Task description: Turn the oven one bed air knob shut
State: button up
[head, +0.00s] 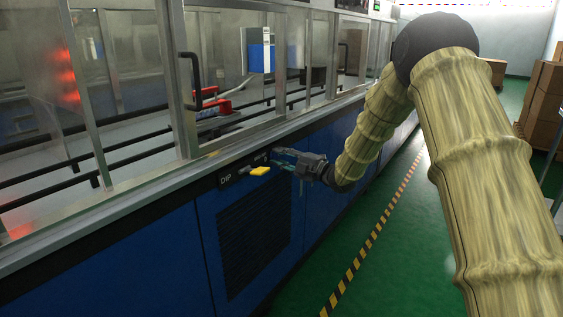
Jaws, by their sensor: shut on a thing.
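My gripper (277,158) is at the front of the blue machine, just under its metal sill. Its fingers are shut on a small knob on the panel; the fingers hide most of that knob, and its turn angle cannot be told. A dark label (260,158) lies just left of the fingertips, too small to read. A yellow handle (260,171) sticks out just below and left of the fingers, beside a dark plate marked DIP (226,180). The yellow handle is apart from the fingertips as far as I can see.
Glass doors with metal frames and a black door handle (191,80) stand above the sill. A dark louvred vent (253,245) is below the panel. The green aisle floor (400,260) with a yellow-black stripe is clear. Cardboard boxes (545,100) stand at far right.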

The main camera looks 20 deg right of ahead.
jog(key=shift+d+n, duration=0.1)
jog(key=shift+n, duration=0.4)
jog(key=o, duration=1.1)
jog(key=shift+c, duration=0.2)
jog(key=v, duration=1.2)
jog(key=shift+f, duration=0.1)
